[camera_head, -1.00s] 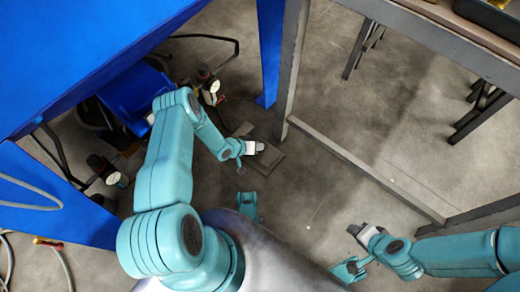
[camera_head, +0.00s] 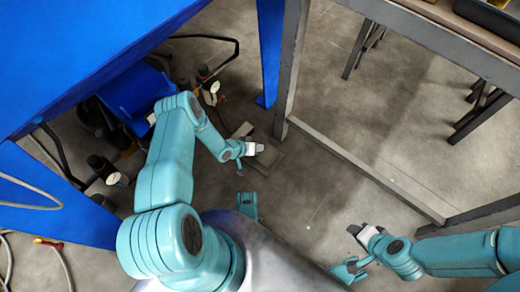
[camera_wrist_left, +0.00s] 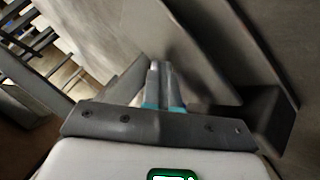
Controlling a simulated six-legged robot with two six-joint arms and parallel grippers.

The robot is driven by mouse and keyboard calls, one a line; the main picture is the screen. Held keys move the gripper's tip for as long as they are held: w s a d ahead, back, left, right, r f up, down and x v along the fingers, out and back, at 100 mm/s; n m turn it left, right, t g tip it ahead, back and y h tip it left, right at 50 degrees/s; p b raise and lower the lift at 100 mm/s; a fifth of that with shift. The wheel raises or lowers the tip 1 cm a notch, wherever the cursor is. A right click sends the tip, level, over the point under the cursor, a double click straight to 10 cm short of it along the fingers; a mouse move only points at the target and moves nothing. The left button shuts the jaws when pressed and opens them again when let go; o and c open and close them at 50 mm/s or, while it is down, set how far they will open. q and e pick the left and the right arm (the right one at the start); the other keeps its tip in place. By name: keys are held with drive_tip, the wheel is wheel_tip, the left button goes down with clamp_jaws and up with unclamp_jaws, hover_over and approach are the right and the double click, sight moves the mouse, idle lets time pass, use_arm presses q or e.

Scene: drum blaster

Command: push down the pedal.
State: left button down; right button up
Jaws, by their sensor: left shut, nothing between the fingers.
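The pedal (camera_head: 272,163) is a flat dark grey plate low at the floor, in the middle of the head view. In the left wrist view its plate (camera_wrist_left: 205,50) is large and runs diagonally beside the fingers, with a dark block (camera_wrist_left: 272,118) at its side. My left gripper (camera_head: 260,147) is shut and empty, its tips over the near part of the pedal. In the wrist view its fingers (camera_wrist_left: 160,72) are together; I cannot tell whether they touch the plate. My right gripper (camera_head: 354,231) is low at the right, apart from the pedal; its opening is unclear.
A blue machine (camera_head: 90,50) fills the upper left, with hoses and gauges (camera_head: 113,178) beneath. A blue leg (camera_head: 270,55) and a grey steel frame (camera_head: 291,65) stand behind the pedal. A low grey bar (camera_head: 365,170) runs right. Floor between bar and right gripper is clear.

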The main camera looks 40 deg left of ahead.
use_arm(q)
drive_tip(key=shift+s+d+f, duration=0.1)
drive_tip(key=shift+f, duration=0.4)
idle(0.4)
drive_tip(key=shift+s+r+p, duration=0.1)
drive_tip(key=shift+r+p, duration=0.65)
drive_tip(key=shift+r, duration=0.55)
drive_tip(key=shift+r, duration=0.1)
wheel_tip(320, 180, up, 5)
drive_tip(key=p, duration=0.4)
